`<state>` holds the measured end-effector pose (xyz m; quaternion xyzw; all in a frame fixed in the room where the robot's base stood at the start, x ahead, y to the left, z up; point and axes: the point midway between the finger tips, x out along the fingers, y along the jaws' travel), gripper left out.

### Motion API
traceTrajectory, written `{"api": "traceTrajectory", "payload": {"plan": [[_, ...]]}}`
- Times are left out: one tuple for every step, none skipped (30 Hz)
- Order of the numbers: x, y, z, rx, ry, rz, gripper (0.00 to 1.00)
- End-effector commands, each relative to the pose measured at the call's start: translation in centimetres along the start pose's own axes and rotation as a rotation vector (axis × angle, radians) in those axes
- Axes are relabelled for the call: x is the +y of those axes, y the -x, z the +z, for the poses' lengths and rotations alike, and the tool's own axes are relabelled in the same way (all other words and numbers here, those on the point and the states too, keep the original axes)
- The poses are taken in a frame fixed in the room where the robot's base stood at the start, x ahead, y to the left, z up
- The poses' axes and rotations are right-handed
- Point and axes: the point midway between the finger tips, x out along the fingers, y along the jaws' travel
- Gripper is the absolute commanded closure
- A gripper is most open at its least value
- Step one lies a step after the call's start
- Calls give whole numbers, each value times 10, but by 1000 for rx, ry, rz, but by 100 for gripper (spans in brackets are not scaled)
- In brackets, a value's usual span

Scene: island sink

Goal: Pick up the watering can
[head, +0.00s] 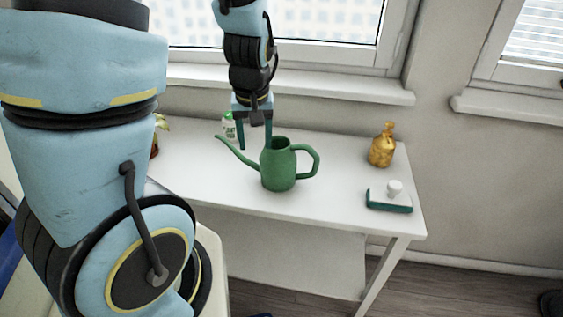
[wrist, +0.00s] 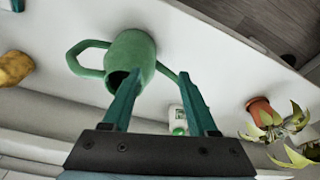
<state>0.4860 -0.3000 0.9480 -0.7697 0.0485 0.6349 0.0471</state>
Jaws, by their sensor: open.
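A green watering can (head: 278,170) stands upright on the white table, its spout pointing left and its handle to the right. It also shows in the wrist view (wrist: 132,52), with its dark top opening facing the camera. My gripper (head: 254,140) is open and points down, just above and behind the can's left side. In the wrist view the two teal fingers of my gripper (wrist: 158,92) are spread; the left finger overlaps the can's rim and the spout runs between the fingers. Nothing is held. I cannot tell whether a finger touches the can.
On the white table (head: 330,185) stand a white-and-green bottle (head: 229,127) behind the spout, a golden bag-like object (head: 382,148) and a green brush with white knob (head: 389,199) at right. A potted plant (wrist: 262,112) stands at the other end. A window sill is behind.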

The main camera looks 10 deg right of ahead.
Motion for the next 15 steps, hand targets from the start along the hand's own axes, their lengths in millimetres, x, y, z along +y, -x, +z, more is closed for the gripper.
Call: {"api": "traceTrajectory", "payload": {"plan": [[19, -2, 1, 11, -23, -5, 41], [28, -4, 0, 20, -27, -8, 41], [41, -6, 0, 33, -34, -11, 41], [50, -7, 1, 44, -40, -13, 41], [59, -8, 1, 55, -45, -15, 41], [71, -10, 2, 70, -52, -16, 41], [80, -10, 3, 82, -58, -16, 41], [88, -11, 3, 93, -62, -17, 41], [98, -12, 5, 108, -70, -16, 41], [106, -12, 6, 120, -75, -15, 41], [113, -12, 7, 131, -80, -13, 41], [121, -12, 8, 144, -86, -13, 41], [128, -12, 9, 154, -90, -11, 41], [133, -12, 10, 163, -94, -8, 41], [140, -12, 12, 174, -99, -6, 41]]}}
